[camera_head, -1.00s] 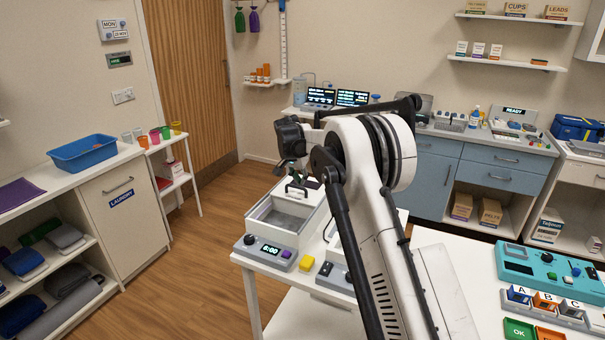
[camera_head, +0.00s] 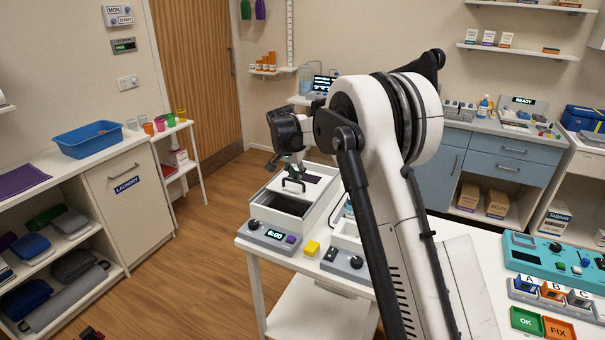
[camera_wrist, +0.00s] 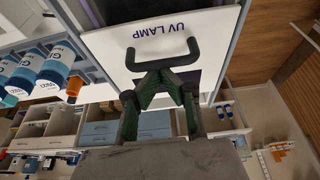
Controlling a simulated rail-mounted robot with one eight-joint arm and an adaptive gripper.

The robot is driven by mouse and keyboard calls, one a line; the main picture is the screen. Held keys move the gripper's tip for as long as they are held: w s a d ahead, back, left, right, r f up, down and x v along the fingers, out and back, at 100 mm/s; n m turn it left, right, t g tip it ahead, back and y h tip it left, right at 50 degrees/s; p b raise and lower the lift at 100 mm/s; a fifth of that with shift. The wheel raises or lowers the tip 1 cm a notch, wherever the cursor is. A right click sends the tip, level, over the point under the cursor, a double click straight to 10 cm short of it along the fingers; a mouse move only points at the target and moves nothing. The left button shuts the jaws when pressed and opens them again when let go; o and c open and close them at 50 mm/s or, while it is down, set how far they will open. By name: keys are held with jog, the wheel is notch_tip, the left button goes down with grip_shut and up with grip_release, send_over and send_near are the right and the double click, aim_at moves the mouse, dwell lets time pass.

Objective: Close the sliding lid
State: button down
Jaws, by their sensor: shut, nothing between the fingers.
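A pale box (camera_head: 317,222) with a sliding lid (camera_head: 316,171) stands on the white table. The lid is white with a dark patch and a dark loop handle (camera_head: 293,184). It covers the far part, and the near part is open onto a dark interior. In the wrist view the lid (camera_wrist: 205,22) reads "UV LAMP", with its handle (camera_wrist: 162,48) close ahead. In the head view my gripper (camera_head: 295,163) is just above and behind the handle.
A panel with a display and knob (camera_head: 270,236) is at the box's near end.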

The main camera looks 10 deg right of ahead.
jog(key=s+a+b, duration=0.2)
jog(key=s+a, duration=0.3)
jog(key=s, duration=0.2)
jog(key=shift+s+a, duration=0.3)
jog(key=shift+a, duration=0.1)
jog(key=shift+f, duration=0.15)
notch_tip(320, 180, up, 10)
jog(key=r, duration=0.1)
jog(key=s+d+r+n, duration=0.1)
jog(key=s+d+r, duration=0.15)
jog(key=s, duration=0.25)
jog(key=s+d+r+n, duration=0.1)
jog(key=s+d+r, duration=0.15)
jog(key=s, duration=0.25)
jog(key=s+d+r+n+t+y, duration=0.1)
jog(key=s+d+r+n+t, duration=0.15)
jog(key=s, duration=1.05)
jog(key=s+d+f+n, duration=0.1)
jog(key=s+f, duration=0.2)
jog(key=s, duration=0.4)
jog(key=s+f+n+t+y, duration=0.1)
jog(key=s+f, duration=0.3)
jog(key=s, duration=0.3)
jog(key=s+d+f+n+b, duration=0.1)
jog(key=s+f, duration=0.2)
jog(key=s, duration=0.4)
jog(key=shift+s+d+f, duration=0.15)
jog(key=shift+s+d, duration=0.2)
